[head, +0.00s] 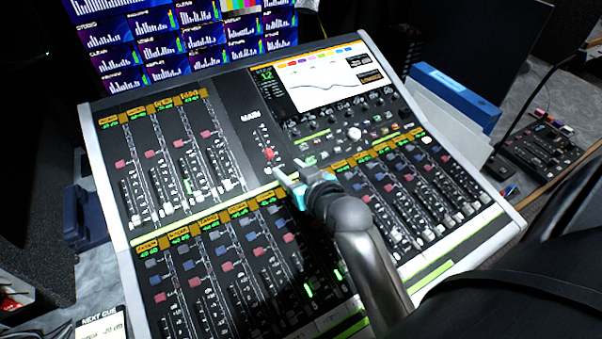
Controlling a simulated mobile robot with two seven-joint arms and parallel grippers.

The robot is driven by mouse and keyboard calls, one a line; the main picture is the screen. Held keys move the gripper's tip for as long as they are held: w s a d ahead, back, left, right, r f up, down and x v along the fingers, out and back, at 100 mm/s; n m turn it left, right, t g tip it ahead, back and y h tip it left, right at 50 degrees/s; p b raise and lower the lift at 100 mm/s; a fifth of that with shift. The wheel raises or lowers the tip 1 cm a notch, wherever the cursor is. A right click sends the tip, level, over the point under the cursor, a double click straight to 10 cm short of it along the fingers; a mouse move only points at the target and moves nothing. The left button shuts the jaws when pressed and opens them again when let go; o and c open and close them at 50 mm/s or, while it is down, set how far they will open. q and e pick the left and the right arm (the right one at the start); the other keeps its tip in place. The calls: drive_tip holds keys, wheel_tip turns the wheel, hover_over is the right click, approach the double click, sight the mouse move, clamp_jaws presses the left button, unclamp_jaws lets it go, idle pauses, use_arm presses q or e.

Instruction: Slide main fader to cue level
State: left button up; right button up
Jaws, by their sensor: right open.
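The mixing console (88,118) fills the middle of the head view, tilted in the picture. Its main fader has a red cap (269,154) in the strip below the "MAIN" label, left of the screen. My right gripper (290,177) is open just below and to the right of the red cap, with its fingertips near it. I cannot tell whether they touch it. The gripper and wrist hide part of the console's centre. My left gripper is not in view.
Channel faders stand in banks left, right and below the main strip. The console screen (320,78) is behind. A wall of monitors (180,40) stands at the back. A blue binder (455,92) and a small mixer (545,145) lie to the right.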

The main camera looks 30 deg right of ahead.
drive_tip(key=shift+p+v, duration=0.3)
drive_tip(key=shift+v, duration=2.2)
